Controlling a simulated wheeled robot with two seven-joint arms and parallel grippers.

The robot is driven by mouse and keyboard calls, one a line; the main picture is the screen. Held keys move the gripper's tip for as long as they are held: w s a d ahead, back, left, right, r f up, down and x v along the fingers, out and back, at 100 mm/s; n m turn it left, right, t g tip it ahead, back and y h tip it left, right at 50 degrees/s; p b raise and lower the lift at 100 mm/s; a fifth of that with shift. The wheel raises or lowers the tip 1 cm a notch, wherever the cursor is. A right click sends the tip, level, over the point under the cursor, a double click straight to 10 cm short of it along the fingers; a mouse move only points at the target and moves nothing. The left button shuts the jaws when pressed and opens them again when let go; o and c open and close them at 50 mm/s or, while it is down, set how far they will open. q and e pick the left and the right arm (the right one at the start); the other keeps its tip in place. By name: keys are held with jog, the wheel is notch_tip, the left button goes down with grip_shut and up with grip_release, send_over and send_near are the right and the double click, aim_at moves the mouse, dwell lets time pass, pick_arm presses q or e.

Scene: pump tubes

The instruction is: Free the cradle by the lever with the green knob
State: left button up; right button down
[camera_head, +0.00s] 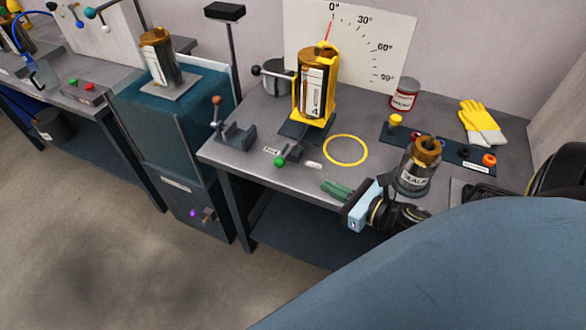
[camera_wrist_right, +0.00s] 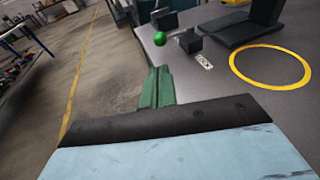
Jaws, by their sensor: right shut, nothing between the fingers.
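The lever's green knob (camera_head: 279,161) sits low at the front edge of the grey bench, by a small dark block. The knob also shows in the right wrist view (camera_wrist_right: 188,41), beyond my fingertips. The yellow cradle (camera_head: 329,108) stands upright behind it on a dark base and holds a brass-topped cylinder (camera_head: 313,86) with a white label. My right gripper (camera_head: 328,188) has green fingers, shut and empty, at the bench's front edge. It is to the right of the knob and nearer the front, apart from it. My left gripper is not in view.
A yellow ring (camera_head: 345,150) is marked on the bench right of the knob. A labelled jar (camera_head: 415,172) with a brass top stands close behind my right wrist. A dark clamp-like fixture (camera_head: 236,134) is at the left. An angle board (camera_head: 355,45) stands behind the cradle.

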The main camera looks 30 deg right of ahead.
aim_at(284, 165)
jog(key=x, duration=1.1)
jog(key=shift+w+a+f, duration=0.1)
jog(key=shift+w+a, duration=0.15)
jog(key=shift+w, duration=0.35)
